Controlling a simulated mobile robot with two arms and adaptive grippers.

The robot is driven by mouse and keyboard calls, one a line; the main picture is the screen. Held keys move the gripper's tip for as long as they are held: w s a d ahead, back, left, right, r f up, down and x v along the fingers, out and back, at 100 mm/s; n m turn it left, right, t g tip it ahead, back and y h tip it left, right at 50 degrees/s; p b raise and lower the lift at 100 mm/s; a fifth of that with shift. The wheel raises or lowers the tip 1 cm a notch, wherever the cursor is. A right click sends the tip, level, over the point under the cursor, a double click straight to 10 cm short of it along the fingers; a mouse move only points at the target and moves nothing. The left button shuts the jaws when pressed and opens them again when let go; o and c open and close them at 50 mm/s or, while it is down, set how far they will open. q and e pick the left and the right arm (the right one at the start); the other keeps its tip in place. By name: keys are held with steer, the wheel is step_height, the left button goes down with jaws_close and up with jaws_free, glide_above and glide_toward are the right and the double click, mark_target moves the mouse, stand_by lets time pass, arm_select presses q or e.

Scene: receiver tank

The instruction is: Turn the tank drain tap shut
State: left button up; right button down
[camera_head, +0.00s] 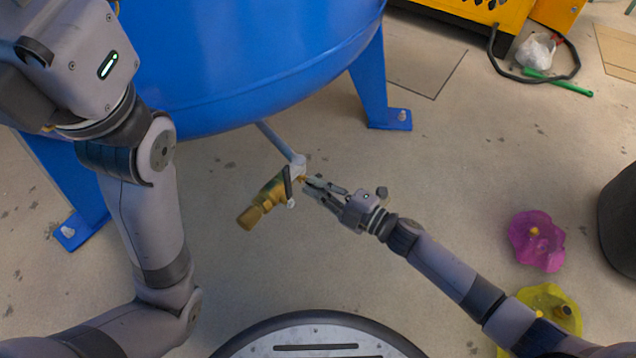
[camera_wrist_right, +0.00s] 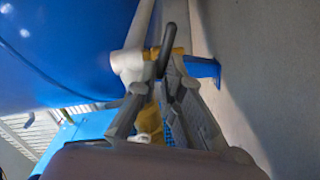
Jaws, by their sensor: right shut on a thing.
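The brass drain tap (camera_head: 262,204) hangs at the end of a pale pipe (camera_head: 278,142) under the blue tank (camera_head: 250,60). Its dark lever handle (camera_head: 288,182) is on the side facing my right gripper (camera_head: 310,184). In the right wrist view, the lever (camera_wrist_right: 166,50) runs between the two fingertips of my right gripper (camera_wrist_right: 160,82), with brass parts (camera_wrist_right: 150,120) beyond. My right gripper is shut on the lever; the exact contact is partly hidden. My left arm is folded at the left, and its gripper is outside the picture.
Blue tank legs stand at the right (camera_head: 372,88) and left (camera_head: 75,205). A magenta piece (camera_head: 537,240) and a yellow piece (camera_head: 548,300) lie on the floor at right, near a black bin (camera_head: 620,220). A yellow machine (camera_head: 475,18) is at the back.

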steer(key=n, duration=0.4)
steer(key=shift+s+f+n, duration=0.1)
steer(key=shift+f+n, duration=0.05)
steer(key=shift+n, duration=0.15)
stand_by(0.4)
steer(key=c, duration=1.7)
jaws_free()
steer(key=v, duration=1.2)
